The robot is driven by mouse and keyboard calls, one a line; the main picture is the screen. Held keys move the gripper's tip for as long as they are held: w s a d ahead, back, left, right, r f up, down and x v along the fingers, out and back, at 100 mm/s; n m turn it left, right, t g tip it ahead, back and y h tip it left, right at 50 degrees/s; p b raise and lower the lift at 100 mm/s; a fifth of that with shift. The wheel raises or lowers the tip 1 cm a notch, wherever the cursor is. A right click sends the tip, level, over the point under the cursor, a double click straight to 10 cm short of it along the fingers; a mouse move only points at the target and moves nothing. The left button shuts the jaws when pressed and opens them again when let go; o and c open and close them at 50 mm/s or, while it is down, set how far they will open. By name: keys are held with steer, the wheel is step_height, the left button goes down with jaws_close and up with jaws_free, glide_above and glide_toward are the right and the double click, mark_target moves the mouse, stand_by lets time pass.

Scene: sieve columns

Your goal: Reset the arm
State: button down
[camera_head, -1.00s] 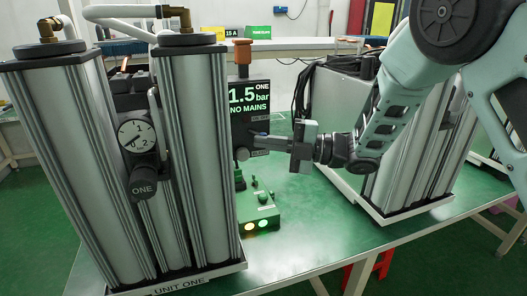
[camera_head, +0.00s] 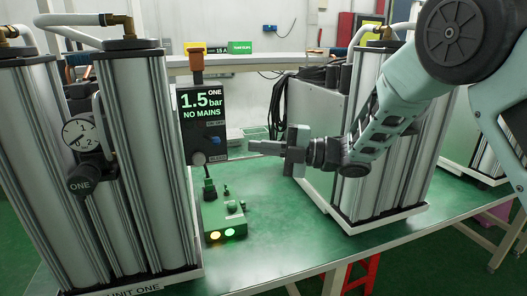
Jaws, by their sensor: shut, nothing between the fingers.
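My gripper (camera_head: 262,147) is shut and empty. It points left and hangs above the green table (camera_head: 285,235), between unit one and the second unit. Its tips are to the right of the dark display panel (camera_head: 202,125), which reads "1.5 bar", "ONE" and "NO MAINS"; a gap shows between them. My arm comes in from the upper right, bent, and passes in front of the second unit (camera_head: 385,185).
Unit one (camera_head: 138,170), with twin metal columns and a gauge (camera_head: 80,133), stands at left. A green control box (camera_head: 224,218) with lit lamps sits below the panel. The table's front middle is clear. A red stool (camera_head: 360,275) stands under the table.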

stand_by(0.3)
steer(key=s+d+f+m+g+h, duration=0.1)
steer(key=s+d+f+m+h, duration=0.2)
steer(key=s+m+h, duration=0.3)
steer(key=s+d+f+m+g+h, duration=0.1)
steer(key=s+d+f+m+h, duration=0.2)
steer(key=s+m, duration=0.7)
steer(key=s+d+f+m+g+h, duration=0.1)
steer(key=s+d+f+m+h, duration=0.2)
steer(key=s, duration=1.5)
steer(key=d+m+h, duration=0.3)
steer(key=m+h, duration=0.2)
steer(key=h, duration=0.1)
steer(key=shift+d+f, duration=0.15)
steer(key=shift+d, duration=0.2)
